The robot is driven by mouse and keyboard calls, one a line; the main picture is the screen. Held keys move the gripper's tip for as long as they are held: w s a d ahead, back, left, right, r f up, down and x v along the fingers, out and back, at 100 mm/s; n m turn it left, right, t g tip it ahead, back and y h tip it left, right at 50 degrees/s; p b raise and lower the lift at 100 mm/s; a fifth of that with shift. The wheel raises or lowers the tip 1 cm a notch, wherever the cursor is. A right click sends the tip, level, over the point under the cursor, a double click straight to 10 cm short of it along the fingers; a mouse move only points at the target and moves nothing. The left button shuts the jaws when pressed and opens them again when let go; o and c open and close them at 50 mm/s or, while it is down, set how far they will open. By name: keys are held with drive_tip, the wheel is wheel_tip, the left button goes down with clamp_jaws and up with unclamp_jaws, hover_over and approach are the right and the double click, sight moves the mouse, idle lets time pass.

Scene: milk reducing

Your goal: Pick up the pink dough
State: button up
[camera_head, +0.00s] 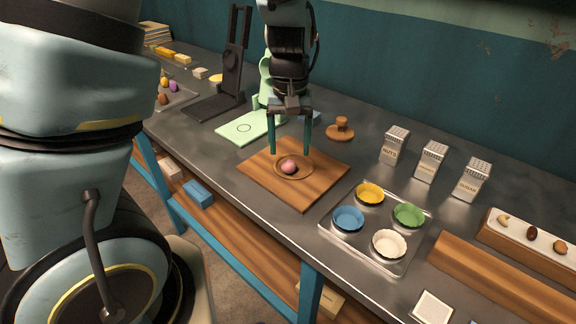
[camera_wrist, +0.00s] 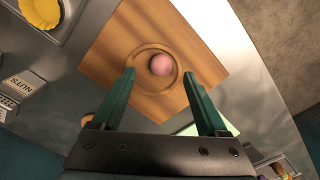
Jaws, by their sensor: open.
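The pink dough (camera_head: 289,167) is a small ball in the round recess of a square wooden board (camera_head: 318,191) on the metal table. It also shows in the wrist view (camera_wrist: 161,65), inside the ring groove of the board (camera_wrist: 113,43). My gripper (camera_head: 290,152) is open above the board, its two green fingers pointing down. In the wrist view the open fingers (camera_wrist: 158,75) lie to either side of the dough's line, with the dough between and just beyond the tips. The fingers do not appear to touch it.
A metal tray (camera_head: 383,262) with several coloured cups stands right of the board. Metal shakers (camera_head: 431,160) and a wooden stamp (camera_head: 341,129) stand behind. A green press (camera_head: 243,128) and a black stand (camera_head: 215,105) are to the left.

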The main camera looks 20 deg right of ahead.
sight(288, 161)
drive_tip(key=shift+w+f+p, duration=0.15)
drive_tip(key=shift+f+p, duration=0.15)
drive_tip(key=shift+f, duration=1)
drive_tip(key=shift+w+f+p, duration=0.15)
drive_tip(key=shift+f+p, duration=0.1)
drive_tip(key=shift+f, duration=1.05)
drive_tip(key=shift+c, duration=0.3)
clamp_jaws()
